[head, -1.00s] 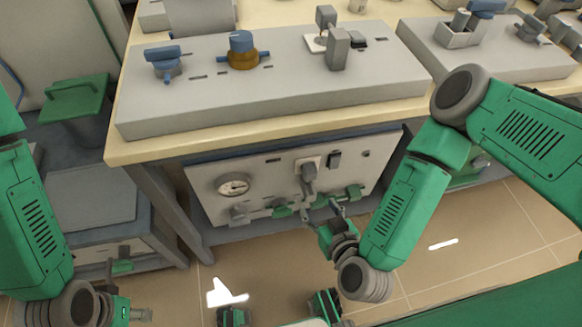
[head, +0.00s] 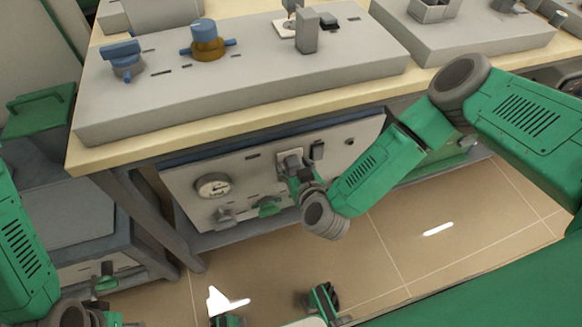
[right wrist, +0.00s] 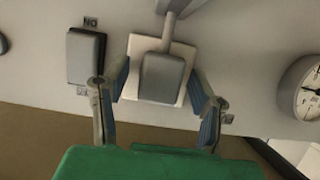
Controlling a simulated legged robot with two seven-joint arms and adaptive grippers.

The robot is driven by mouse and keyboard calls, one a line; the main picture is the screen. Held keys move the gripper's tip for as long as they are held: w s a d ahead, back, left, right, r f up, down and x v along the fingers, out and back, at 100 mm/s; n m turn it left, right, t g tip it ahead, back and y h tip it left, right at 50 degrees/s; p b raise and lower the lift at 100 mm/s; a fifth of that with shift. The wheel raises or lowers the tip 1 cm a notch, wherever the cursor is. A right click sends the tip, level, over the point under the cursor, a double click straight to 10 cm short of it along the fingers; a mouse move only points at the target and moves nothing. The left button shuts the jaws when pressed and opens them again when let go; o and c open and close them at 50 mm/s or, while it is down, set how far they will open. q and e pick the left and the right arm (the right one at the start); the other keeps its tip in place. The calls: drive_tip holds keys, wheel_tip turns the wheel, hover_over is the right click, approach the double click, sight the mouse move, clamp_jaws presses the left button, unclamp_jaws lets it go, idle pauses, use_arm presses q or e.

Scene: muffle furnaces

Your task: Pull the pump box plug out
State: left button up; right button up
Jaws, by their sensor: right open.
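The pump box (head: 240,195) is a light grey panel under the table, with a round gauge on its left. Its grey plug (right wrist: 163,77) sits in a white square socket plate (right wrist: 137,50) in the right wrist view, with a cord leading off at the top. The plug also shows in the head view (head: 291,162), partly behind my right gripper. My right gripper (right wrist: 160,82) is open, its two fingers on either side of the plug, with visible gaps. My left gripper (head: 112,318) is only partly in view at the bottom left, away from the box.
Green and grey valve fittings (head: 268,207) stick out below the plug. The table edge (head: 240,112) overhangs the box.

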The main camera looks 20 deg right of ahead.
sight(294, 173)
drive_tip(key=shift+w+d+f, duration=0.15)
drive_tip(key=shift+d, duration=0.35)
drive_tip(key=shift+a, duration=0.3)
drive_tip(key=shift+a+r, duration=0.2)
drive_tip(key=shift+a, duration=0.45)
clamp_jaws()
drive_tip(key=shift+d, duration=0.3)
drive_tip(key=s+p, duration=0.2)
drive_tip(key=s, duration=0.1)
drive_tip(key=shift+s+d, duration=0.2)
drive_tip(key=shift+s, duration=0.1)
drive_tip(key=shift+s+a, duration=0.1)
drive_tip(key=shift+s, duration=0.1)
drive_tip(key=shift+a+f, duration=0.1)
drive_tip(key=shift+f, duration=0.05)
unclamp_jaws()
use_arm(q)
drive_tip(key=shift+d+r, duration=0.2)
drive_tip(key=shift+r, duration=0.45)
drive_tip(key=shift+d+r, duration=0.15)
drive_tip(key=shift+r, duration=0.45)
use_arm(e)
drive_tip(key=shift+d, duration=0.25)
